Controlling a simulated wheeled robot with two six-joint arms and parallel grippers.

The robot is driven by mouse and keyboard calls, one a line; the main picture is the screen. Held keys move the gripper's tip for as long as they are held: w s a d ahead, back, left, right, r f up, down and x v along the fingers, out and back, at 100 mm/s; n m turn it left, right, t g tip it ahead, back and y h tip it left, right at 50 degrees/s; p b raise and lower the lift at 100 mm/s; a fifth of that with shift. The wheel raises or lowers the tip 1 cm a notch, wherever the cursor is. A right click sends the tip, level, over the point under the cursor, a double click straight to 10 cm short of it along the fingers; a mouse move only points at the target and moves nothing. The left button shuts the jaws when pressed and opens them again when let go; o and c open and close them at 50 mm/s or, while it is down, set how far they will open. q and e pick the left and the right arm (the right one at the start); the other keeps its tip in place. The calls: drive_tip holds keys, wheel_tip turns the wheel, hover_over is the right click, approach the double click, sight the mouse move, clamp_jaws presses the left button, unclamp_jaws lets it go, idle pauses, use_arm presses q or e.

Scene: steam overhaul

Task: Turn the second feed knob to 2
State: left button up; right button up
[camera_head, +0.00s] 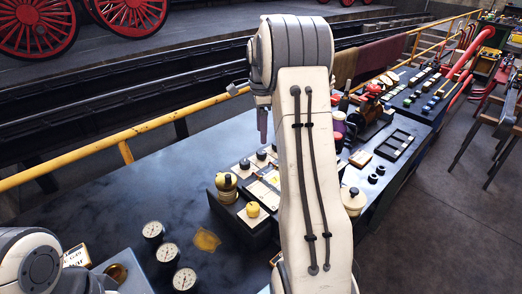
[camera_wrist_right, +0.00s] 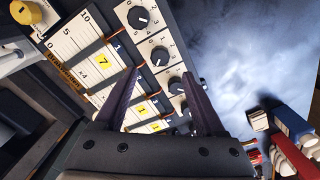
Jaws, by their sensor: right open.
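A row of black feed knobs on white dial plates runs along the panel (camera_wrist_right: 75,60) in the right wrist view. One knob (camera_wrist_right: 139,17) is near the top, a second (camera_wrist_right: 160,56) is below it, and a third (camera_wrist_right: 176,86) is lower. Their pointer settings are too small to read surely. My right gripper (camera_wrist_right: 160,74) is open, its fingers either side of the lower knobs, holding nothing; contact cannot be told. In the head view, the right gripper (camera_head: 262,138) hangs fingers down above the knob row (camera_head: 261,155). My left gripper is not in view.
Yellow knobs (camera_head: 253,209) and a brass-topped post (camera_head: 227,182) stand near the panel. Round gauges (camera_head: 153,230) lie on the dark bench (camera_head: 120,205). A yellow rail (camera_head: 90,155) runs behind. Red, white and blue items (camera_wrist_right: 290,130) are right in the wrist view.

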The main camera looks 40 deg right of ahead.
sight(261, 152)
wheel_tip(261, 152, down, 8)
drive_tip(key=shift+r+p, duration=0.1)
drive_tip(key=shift+p, duration=0.25)
clamp_jaws()
